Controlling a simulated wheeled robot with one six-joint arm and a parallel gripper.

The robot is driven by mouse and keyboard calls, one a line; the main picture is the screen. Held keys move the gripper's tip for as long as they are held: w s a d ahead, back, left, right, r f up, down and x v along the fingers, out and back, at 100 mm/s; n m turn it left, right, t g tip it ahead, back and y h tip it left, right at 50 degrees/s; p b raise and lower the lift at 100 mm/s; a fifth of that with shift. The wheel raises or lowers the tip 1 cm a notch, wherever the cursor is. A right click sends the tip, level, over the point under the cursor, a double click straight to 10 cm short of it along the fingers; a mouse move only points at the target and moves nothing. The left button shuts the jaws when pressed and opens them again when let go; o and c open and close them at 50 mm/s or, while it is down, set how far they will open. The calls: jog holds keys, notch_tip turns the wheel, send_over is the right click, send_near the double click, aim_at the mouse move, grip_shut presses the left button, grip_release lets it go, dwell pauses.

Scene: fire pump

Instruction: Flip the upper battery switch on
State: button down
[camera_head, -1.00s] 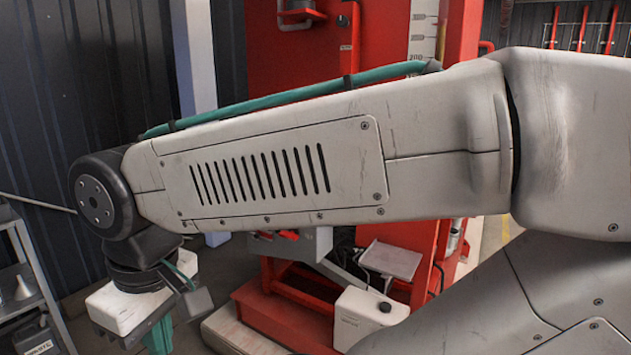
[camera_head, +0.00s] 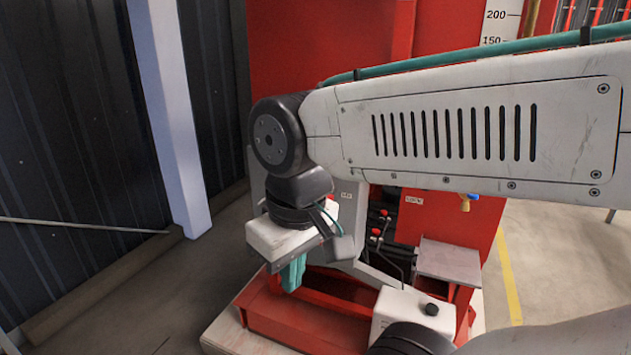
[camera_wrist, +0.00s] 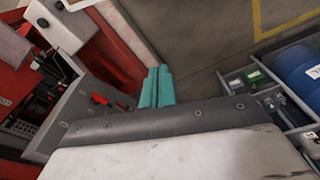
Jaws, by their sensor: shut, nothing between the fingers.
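In the head view, two small red-handled switches, upper (camera_head: 385,213) and lower (camera_head: 376,233), show in the dark gap of the red fire pump unit (camera_head: 330,50). I cannot read their on or off position. My gripper (camera_head: 292,274) has teal fingers, pointing down and held together with nothing between them. It is in front of the unit, left of the switches in the picture and apart from them. In the wrist view, the teal fingers (camera_wrist: 157,87) lie side by side over grey floor. A grey panel with a red part (camera_wrist: 100,99) is left of them.
A white tank with a black cap (camera_head: 403,308) and a grey shelf plate (camera_head: 449,262) stand at the unit's lower right. A pale post (camera_head: 170,110) is to the left. In the wrist view, a grey tray with a blue drum (camera_wrist: 298,70) is at right.

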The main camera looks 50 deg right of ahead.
jog(key=w+d+r+m+h, duration=0.1)
jog(key=w+d+m, duration=0.3)
jog(key=w+d, duration=0.4)
jog(key=w+d+r+m+h, duration=0.1)
jog(key=w+d+r+m, duration=0.3)
jog(key=w+d, duration=0.4)
jog(key=w+d+r+m+h, duration=0.1)
jog(key=w+d+m, duration=0.5)
jog(key=d, duration=0.6)
jog(key=w+r, duration=0.1)
jog(key=w, duration=0.1)
jog(key=shift+w+r, duration=0.3)
jog(key=shift+r, duration=0.1)
jog(key=x, duration=0.9)
jog(key=a+x, duration=0.1)
jog(key=x, duration=0.4)
jog(key=shift+s+f, duration=0.15)
jog(key=shift+s, duration=0.25)
jog(key=shift+g, duration=0.3)
